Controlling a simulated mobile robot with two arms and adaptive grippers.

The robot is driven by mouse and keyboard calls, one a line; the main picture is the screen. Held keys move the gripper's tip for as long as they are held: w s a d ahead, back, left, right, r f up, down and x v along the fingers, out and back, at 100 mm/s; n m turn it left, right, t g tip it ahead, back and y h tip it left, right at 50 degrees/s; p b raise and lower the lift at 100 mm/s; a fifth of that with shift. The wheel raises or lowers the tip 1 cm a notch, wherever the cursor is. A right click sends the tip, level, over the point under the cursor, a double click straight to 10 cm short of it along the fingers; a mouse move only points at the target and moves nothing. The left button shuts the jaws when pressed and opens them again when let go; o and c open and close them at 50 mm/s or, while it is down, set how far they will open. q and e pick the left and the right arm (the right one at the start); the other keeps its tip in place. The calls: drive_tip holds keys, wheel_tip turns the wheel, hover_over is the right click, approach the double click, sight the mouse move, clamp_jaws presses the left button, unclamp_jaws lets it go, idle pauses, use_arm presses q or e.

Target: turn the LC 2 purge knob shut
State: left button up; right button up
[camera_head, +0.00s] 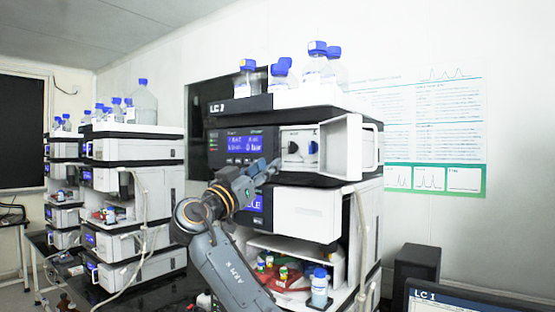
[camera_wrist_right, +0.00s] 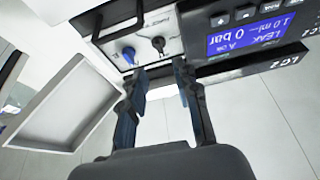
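The pump module (camera_head: 242,108) labelled LC 2 stands high in the near stack, its small white door (camera_head: 347,147) swung open to the right. In the recess behind it are a black knob (camera_head: 293,147) and a blue knob (camera_head: 312,148); no readable label tells which is the purge knob. Upside down in the right wrist view, the blue knob (camera_wrist_right: 128,54) and black knob (camera_wrist_right: 158,43) show just beyond the fingertips. My right gripper (camera_wrist_right: 160,68) is open and empty, its fingers apart, with the black knob roughly between their lines.
Blue-capped bottles (camera_head: 317,65) stand on top of the stack. Below is an open bay with vials and a bottle (camera_head: 319,288). Another stack (camera_head: 135,190) stands at left. A monitor (camera_head: 470,298) labelled LC 1 is at lower right. The display (camera_wrist_right: 240,33) reads 0 bar.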

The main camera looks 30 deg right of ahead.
drive_tip(key=shift+v, duration=1.4)
